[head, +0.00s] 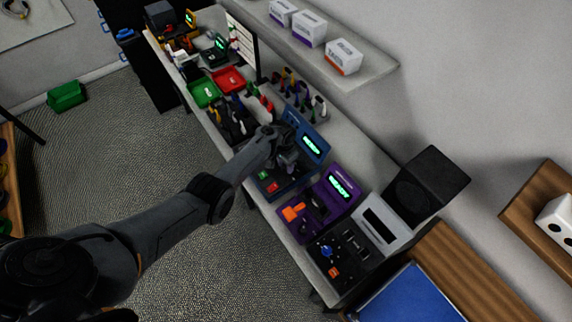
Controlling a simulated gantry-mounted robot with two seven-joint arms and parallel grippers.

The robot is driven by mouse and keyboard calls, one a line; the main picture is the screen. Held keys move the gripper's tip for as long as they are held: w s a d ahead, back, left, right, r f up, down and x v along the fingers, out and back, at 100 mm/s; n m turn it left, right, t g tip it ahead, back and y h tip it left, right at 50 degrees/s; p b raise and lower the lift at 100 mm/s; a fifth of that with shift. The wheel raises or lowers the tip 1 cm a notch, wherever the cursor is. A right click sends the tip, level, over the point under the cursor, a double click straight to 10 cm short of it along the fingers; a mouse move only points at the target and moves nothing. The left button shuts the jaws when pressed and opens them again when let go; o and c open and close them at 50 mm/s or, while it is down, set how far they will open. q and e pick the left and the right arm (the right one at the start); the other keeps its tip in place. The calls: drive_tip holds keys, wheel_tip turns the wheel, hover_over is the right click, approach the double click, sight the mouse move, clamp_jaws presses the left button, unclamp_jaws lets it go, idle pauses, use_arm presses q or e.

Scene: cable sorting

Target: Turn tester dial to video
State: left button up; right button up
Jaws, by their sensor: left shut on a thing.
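A blue tester (317,149) with a lit green screen stands on the workbench, with a green and a red button on its front part. Its screen text is too small to read for sure. My left gripper (286,160) is down over the middle of this tester, its fingers shut on a small part there that looks to be the dial. The gripper hides the dial, so its setting cannot be told. My right gripper is out of view.
A purple device (345,195) with an orange handle stands just right of the blue tester, then a black-and-white unit (385,222) and a dark box (430,185). A black bin of cables (233,122), a red tray (229,79) and a green tray (204,92) lie to the left. A shelf (365,75) overhangs behind.

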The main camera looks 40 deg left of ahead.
use_arm(q)
drive_tip(key=shift+s+a+f, duration=0.1)
drive_tip(key=o, duration=1)
drive_tip(key=shift+r, duration=0.35)
drive_tip(key=r+p, duration=0.1)
drive_tip(key=r, duration=0.4)
drive_tip(key=r+p, duration=0.1)
drive_tip(key=r, duration=0.2)
drive_tip(key=shift+a+r+p, duration=0.25)
drive_tip(key=shift+r+p, duration=0.05)
drive_tip(key=shift+r, duration=0.8)
drive_tip(key=shift+a, duration=0.1)
